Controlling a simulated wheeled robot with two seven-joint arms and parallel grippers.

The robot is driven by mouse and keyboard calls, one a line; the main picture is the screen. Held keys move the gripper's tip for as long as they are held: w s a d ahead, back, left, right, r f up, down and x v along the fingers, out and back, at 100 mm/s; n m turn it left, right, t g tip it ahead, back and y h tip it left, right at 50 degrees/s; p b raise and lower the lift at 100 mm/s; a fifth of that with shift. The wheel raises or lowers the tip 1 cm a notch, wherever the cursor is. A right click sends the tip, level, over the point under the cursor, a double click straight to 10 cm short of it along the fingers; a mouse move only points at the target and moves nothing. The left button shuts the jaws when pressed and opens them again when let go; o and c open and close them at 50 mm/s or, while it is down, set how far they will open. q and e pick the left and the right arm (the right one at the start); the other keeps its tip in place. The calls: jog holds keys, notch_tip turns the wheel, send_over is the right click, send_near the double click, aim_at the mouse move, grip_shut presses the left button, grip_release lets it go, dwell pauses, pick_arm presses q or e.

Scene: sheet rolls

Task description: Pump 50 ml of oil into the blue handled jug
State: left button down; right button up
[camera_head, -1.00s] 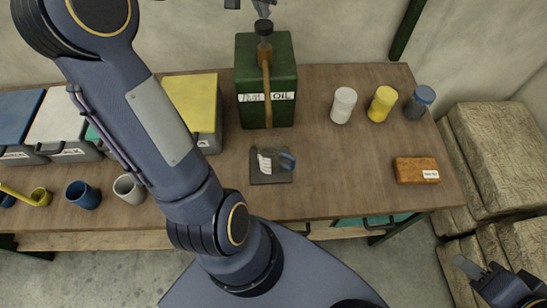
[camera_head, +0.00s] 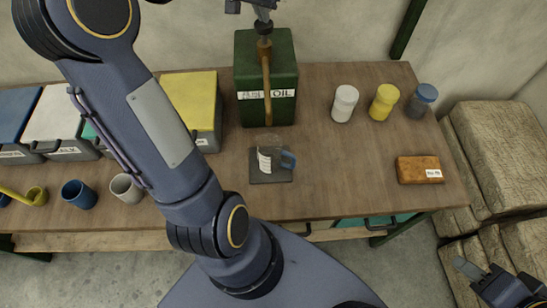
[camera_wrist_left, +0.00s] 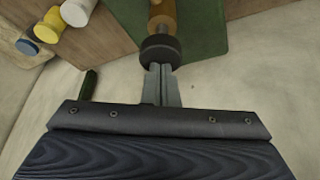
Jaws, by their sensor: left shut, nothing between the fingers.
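The green oil can (camera_head: 266,105), labelled OIL, stands at the back of the workbench with a brass pump pipe (camera_head: 266,75) down its front. A dark pump knob (camera_head: 264,28) tops it. The clear jug (camera_head: 266,162) with a blue handle (camera_head: 289,160) stands upright on a dark square pad, in front of the can below the pipe. Any oil level is too small to tell. My left gripper (camera_head: 263,15) is shut and empty, its fingertips at the knob; the left wrist view shows them against the knob (camera_wrist_left: 160,48). My right gripper (camera_head: 470,268) is at lower right, partly seen.
White (camera_head: 344,103), yellow (camera_head: 383,102) and blue-lidded (camera_head: 420,100) jars stand at right, near a brown block (camera_head: 419,169). Lidded bins (camera_head: 195,105), cups (camera_head: 80,194) and a yellow ladle (camera_head: 36,196) are at left. My left arm crosses the bench's left half.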

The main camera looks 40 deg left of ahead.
pick_arm(q)
jog(key=shift+f+b, duration=0.9)
jog(key=shift+f, duration=0.45)
jog(key=shift+r, duration=0.15)
jog(key=shift+r+p, duration=2.15)
jog(key=shift+r, duration=0.2)
jog(key=shift+f, duration=0.15)
jog(key=shift+f+b, duration=1.95)
jog(key=shift+f, duration=0.5)
jog(key=shift+r, duration=0.1)
